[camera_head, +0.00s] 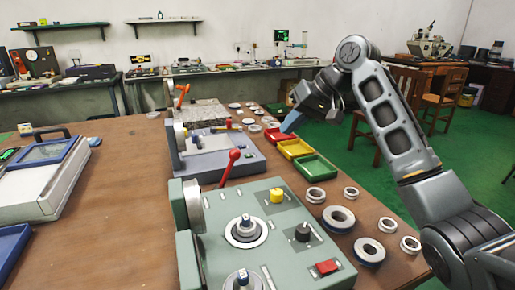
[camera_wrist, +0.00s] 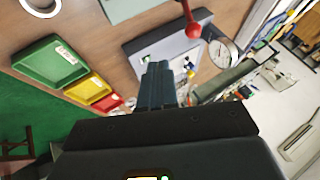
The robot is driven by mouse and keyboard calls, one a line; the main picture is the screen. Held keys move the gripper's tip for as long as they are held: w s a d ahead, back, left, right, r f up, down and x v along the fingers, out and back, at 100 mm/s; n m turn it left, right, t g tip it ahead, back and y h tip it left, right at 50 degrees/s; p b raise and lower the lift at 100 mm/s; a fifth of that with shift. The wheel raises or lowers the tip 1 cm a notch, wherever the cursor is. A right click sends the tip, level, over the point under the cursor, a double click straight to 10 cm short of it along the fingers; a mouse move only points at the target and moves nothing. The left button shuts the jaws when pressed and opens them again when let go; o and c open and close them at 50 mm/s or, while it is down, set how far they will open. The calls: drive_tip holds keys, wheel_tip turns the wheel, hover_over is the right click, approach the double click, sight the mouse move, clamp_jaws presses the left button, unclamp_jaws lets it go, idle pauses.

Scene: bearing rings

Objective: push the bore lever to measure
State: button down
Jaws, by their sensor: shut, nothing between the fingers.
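A lever with a red ball knob (camera_head: 234,154) stands at the near edge of the grey-blue measuring device (camera_head: 225,172), leaning right. An orange lever (camera_head: 183,92) stands farther back by the granite-topped device; I cannot tell from labels which one is the bore lever. My gripper (camera_head: 288,124) hangs above the coloured trays, right of the grey-blue device. Its blue-grey fingers (camera_wrist: 156,84) are shut and empty, apart from the red knob.
Red (camera_head: 279,134), yellow (camera_head: 295,148) and green (camera_head: 315,167) trays line the right side. Several metal rings, one a large ring (camera_head: 339,218), lie on the table's right. A green-grey device (camera_head: 205,235) with knobs fills the front. Bare table (camera_head: 130,190) lies to the left.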

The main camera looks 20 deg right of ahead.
drive_tip(key=w+a+f, duration=0.5)
drive_tip(key=a+f, duration=0.2)
drive_tip(key=a, duration=0.1)
drive_tip(key=shift+a+f, duration=0.2)
drive_tip(key=shift+f, duration=0.05)
idle(0.4)
drive_tip(key=a+r+n+h+p, duration=0.2)
drive_tip(key=a+h+p, duration=0.6)
drive_tip(key=a+p, duration=0.3)
drive_tip(key=shift+a, duration=1.35)
